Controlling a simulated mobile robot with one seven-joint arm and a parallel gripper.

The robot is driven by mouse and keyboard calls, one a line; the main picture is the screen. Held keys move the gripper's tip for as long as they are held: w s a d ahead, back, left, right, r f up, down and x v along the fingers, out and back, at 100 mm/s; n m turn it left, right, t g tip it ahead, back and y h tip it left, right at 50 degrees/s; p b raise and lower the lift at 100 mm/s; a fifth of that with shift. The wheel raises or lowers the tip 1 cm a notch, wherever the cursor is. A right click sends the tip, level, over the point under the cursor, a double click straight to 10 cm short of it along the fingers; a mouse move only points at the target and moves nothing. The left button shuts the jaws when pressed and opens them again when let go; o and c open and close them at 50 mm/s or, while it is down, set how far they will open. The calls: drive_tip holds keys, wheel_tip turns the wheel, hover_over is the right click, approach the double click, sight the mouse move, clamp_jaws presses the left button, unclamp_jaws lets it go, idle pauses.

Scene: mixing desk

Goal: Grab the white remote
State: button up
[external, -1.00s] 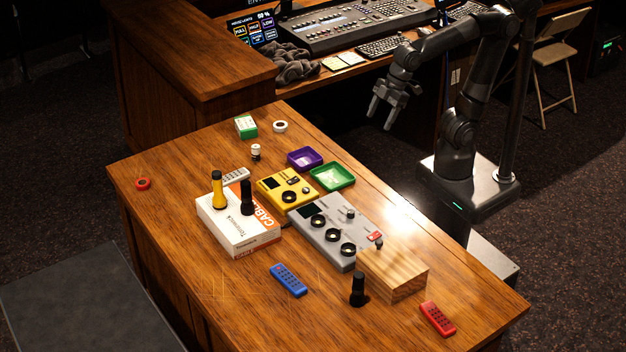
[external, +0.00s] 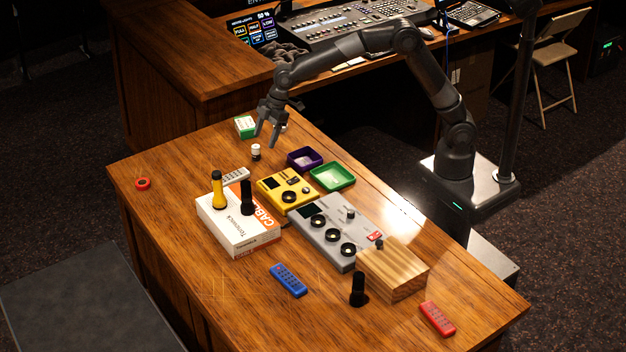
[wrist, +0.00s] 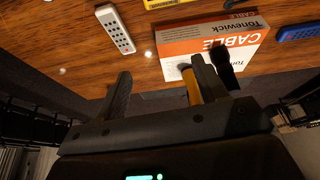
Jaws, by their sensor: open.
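In the wrist view the white remote (wrist: 116,30) shows whole, with dark buttons, at the upper left beyond my fingers. My gripper (external: 266,139) is open and empty, in the air above the far part of the desk, up and right of the remote and apart from it. In the wrist view my gripper's fingers (wrist: 160,85) stand wide apart with nothing between them.
A small white-and-black object (external: 256,152), a green box (external: 246,127), a yellow device (external: 272,186) and a purple tray (external: 317,154) are nearby.

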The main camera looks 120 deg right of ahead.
approach(234, 175)
drive_tip(key=x, duration=0.9)
drive_tip(key=shift+c, duration=0.5)
drive_tip(key=c, duration=1)
drive_tip(key=shift+r, duration=0.15)
